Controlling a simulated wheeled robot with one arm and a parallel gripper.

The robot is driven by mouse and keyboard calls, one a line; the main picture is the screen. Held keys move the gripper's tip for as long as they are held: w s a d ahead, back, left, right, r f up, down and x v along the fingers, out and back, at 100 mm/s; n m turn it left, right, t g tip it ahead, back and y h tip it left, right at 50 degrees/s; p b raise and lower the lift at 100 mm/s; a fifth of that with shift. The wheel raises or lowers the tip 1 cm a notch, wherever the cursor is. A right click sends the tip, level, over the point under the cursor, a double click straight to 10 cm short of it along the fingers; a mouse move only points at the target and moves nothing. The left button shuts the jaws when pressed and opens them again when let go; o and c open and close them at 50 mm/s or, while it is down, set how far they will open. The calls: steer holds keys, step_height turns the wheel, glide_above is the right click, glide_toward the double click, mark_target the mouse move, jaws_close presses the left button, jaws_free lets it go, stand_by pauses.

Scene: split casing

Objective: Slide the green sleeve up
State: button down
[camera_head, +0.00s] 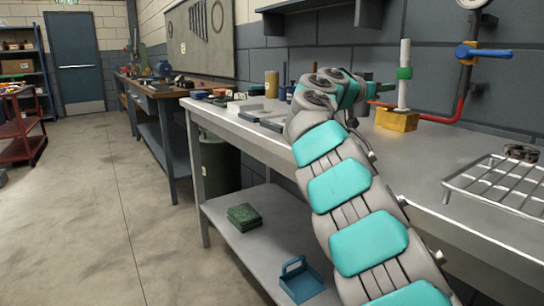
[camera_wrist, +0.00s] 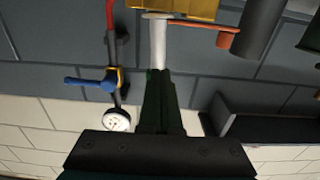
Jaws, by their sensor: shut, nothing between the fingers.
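The green sleeve (camera_head: 404,73) sits around an upright white post (camera_head: 404,55), about halfway up it. The post stands on a yellow block (camera_head: 397,121) at the back of the bench. My gripper (camera_head: 392,88) is shut and empty, just left of the post and slightly below the sleeve in the head view. I cannot tell whether it touches either. In the wrist view, which is upside down, my dark fingers (camera_wrist: 158,78) line up with the white post (camera_wrist: 160,45) and the yellow block (camera_wrist: 180,8). The sleeve is not distinguishable there, probably hidden behind my fingers.
A red pipe (camera_head: 461,95) with a blue valve handle (camera_head: 490,53) and a gauge (camera_head: 472,3) is right of the post. An orange rod (camera_wrist: 200,24) extends beside the block. A wire rack (camera_head: 495,186) is on the bench at right. Small items clutter the bench's far end.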

steer(key=shift+p+x, duration=0.4)
steer(key=shift+x, duration=1.5)
steer(key=shift+r+p, duration=1)
steer(key=shift+r, duration=0.5)
steer(key=shift+f+b, duration=0.4)
steer(key=shift+b, duration=0.15)
steer(key=b, duration=0.4)
glide_toward(400, 75)
steer(key=shift+s+a+f, duration=0.3)
steer(key=shift+a+f, duration=0.15)
steer(key=shift+a, duration=0.05)
